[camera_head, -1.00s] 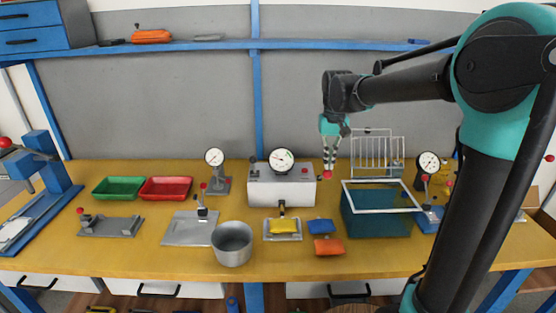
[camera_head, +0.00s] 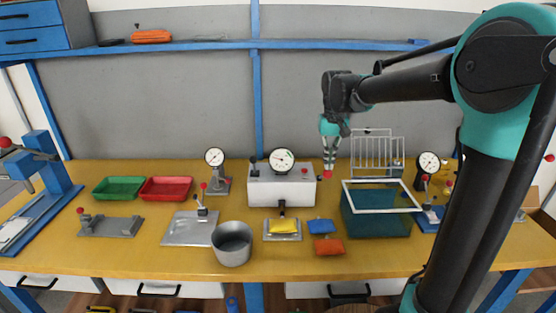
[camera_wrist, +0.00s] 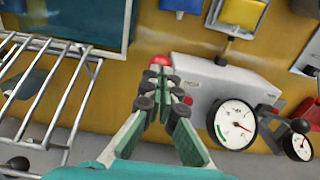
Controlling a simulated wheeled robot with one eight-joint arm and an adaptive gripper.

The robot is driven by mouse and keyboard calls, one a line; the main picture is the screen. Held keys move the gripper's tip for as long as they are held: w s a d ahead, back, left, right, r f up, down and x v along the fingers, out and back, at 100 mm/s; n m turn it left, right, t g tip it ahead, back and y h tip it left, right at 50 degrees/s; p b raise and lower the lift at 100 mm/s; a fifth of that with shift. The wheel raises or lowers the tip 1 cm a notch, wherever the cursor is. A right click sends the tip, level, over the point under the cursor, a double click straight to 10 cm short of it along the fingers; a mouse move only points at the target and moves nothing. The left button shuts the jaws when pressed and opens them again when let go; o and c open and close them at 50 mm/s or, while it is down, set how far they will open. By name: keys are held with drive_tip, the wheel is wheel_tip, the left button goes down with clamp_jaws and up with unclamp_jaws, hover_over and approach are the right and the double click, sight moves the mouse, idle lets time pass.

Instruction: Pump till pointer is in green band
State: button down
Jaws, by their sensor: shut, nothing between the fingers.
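The pale grey pump box (camera_head: 264,190) stands mid-bench with a round white gauge (camera_head: 282,161) on top. The gauge also shows in the wrist view (camera_wrist: 232,124); its red pointer lies on the side opposite the green band, outside it. A red ball knob (camera_head: 328,175) is at the box's right end; it shows in the wrist view (camera_wrist: 160,60) just past the fingertips. My gripper (camera_head: 330,168) is shut and empty, pointing down, with its tips at or just above the knob. I cannot tell whether they touch.
A wire rack (camera_head: 378,152) and a teal open tank (camera_head: 375,222) stand close on the right. A yellow pad (camera_head: 283,227) lies in front of the box, with blue (camera_head: 321,226) and orange (camera_head: 329,246) pads beside it. Another gauge stand (camera_head: 215,158) is to the left.

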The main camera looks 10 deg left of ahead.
sight(329, 173)
drive_tip(key=shift+s+d+f, duration=0.1)
drive_tip(key=shift+s+f, duration=0.2)
drive_tip(key=shift+f, duration=0.65)
drive_tip(key=shift+s+f, duration=0.3)
drive_tip(key=shift+f, duration=0.7)
drive_tip(key=shift+s+d+f, duration=0.1)
drive_tip(key=shift+s+f, duration=0.3)
drive_tip(key=shift+f, duration=0.35)
drive_tip(key=shift+s+d+f, duration=0.1)
drive_tip(key=shift+s+f, duration=0.25)
drive_tip(key=shift+f, duration=0.55)
drive_tip(key=shift+w+a+r, duration=0.1)
drive_tip(key=shift+w+r, duration=0.35)
drive_tip(key=shift+r, duration=1.25)
drive_tip(key=shift+w+a+r, duration=0.1)
drive_tip(key=shift+w+r, duration=0.35)
drive_tip(key=shift+r, duration=1.3)
drive_tip(key=shift+w+a+r, duration=0.1)
drive_tip(key=shift+w+r, duration=0.35)
drive_tip(key=shift+r, duration=1.25)
